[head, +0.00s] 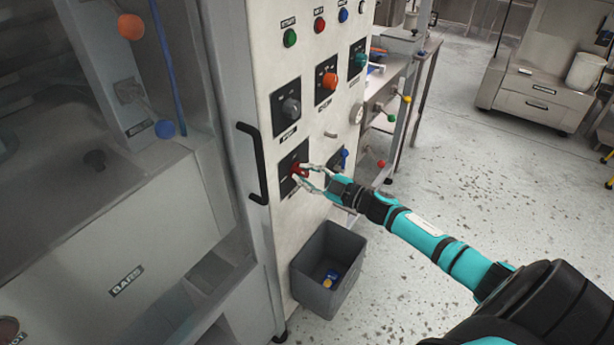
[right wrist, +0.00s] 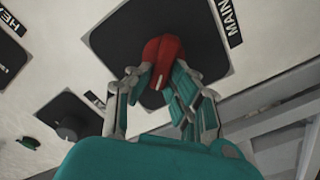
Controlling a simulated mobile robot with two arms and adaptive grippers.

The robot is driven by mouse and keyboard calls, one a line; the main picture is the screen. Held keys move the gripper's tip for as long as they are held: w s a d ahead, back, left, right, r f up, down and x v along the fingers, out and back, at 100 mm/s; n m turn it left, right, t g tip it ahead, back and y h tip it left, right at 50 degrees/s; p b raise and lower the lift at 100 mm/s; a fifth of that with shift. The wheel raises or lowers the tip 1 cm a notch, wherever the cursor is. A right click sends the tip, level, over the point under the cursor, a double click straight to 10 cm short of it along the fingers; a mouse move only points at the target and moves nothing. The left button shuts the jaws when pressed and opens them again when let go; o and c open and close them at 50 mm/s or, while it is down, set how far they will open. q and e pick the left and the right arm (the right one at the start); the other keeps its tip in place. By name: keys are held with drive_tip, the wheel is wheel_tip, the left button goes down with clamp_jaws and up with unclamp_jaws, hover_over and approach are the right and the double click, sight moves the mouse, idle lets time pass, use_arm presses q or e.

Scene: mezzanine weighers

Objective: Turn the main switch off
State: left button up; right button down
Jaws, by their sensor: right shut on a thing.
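The main switch (right wrist: 164,52) is a red rotary knob on a dark square plate (right wrist: 120,35), with a label reading "MAIN" beside it in the right wrist view. In the head view the red knob (head: 299,170) sits low on the pale control panel. My right gripper (head: 304,172) reaches in from the right and its fingers are closed around the knob. In the right wrist view the fingertips (right wrist: 160,85) lie on both sides of the knob and hide part of it. My left gripper is not in view.
Above are grey (head: 291,107), orange (head: 330,80) and teal (head: 360,59) knobs and several coloured buttons. A blue-handled switch (head: 344,158) is close to my right gripper. A black door handle (head: 253,163) stands out at the left. A grey bin (head: 310,272) hangs below. Floor is clear at right.

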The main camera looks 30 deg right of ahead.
drive_tip(key=shift+s+a+f+n+b, duration=0.1)
drive_tip(key=shift+f+n+b, duration=0.1)
drive_tip(key=shift+n+b, duration=1.05)
drive_tip(key=shift+w+a+f+n+b, duration=0.15)
drive_tip(key=shift+n+b, duration=0.25)
drive_tip(key=shift+n, duration=1.55)
drive_tip(key=shift+s+f+n+b, duration=0.2)
drive_tip(key=shift+n+b, duration=0.65)
drive_tip(key=shift+n, duration=0.75)
drive_tip(key=c, duration=1.2)
unclamp_jaws()
drive_tip(key=shift+c, duration=0.2)
drive_tip(key=v, duration=1.2)
drive_tip(key=shift+f, duration=0.1)
